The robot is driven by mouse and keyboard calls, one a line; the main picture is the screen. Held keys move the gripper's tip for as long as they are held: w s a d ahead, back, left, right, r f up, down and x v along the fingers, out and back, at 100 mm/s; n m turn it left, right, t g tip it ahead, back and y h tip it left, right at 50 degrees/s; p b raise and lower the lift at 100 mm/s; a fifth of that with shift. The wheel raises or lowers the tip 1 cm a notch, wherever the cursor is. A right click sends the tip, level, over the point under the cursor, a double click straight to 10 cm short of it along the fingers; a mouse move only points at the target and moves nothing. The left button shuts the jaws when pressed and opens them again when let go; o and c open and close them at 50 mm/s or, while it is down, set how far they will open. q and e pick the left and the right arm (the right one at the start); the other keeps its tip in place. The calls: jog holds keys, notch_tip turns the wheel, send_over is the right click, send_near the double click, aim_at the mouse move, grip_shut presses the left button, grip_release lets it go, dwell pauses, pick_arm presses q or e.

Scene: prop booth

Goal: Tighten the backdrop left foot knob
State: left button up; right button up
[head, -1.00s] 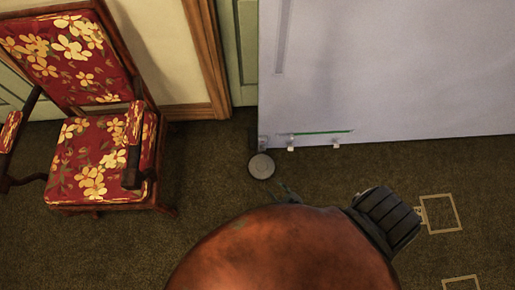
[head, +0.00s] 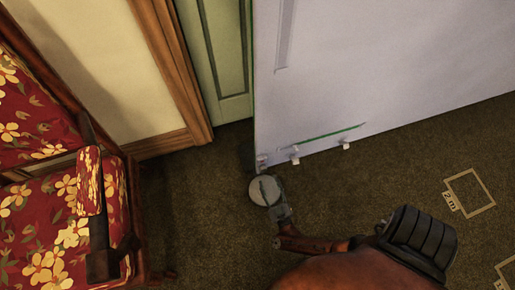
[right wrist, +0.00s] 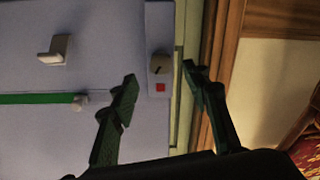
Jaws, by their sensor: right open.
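The backdrop (head: 370,60) is a pale lavender panel standing upright in the head view. The knob appears between the fingertips there; contact cannot be told. My left gripper is out of view.
A red floral armchair (head: 75,225) stands at the left. A green door (head: 222,50) and wooden trim (head: 175,75) are behind. A green strip (head: 330,136) and white clips (head: 346,146) are on the panel's lower part. Carpet at the right is clear, with taped marks (head: 470,190).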

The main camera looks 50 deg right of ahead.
aim_at(263, 168)
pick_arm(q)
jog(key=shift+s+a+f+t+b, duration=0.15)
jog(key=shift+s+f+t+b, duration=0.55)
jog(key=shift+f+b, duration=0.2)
pick_arm(e)
jog(key=x, duration=0.6)
jog(key=c, duration=1.2)
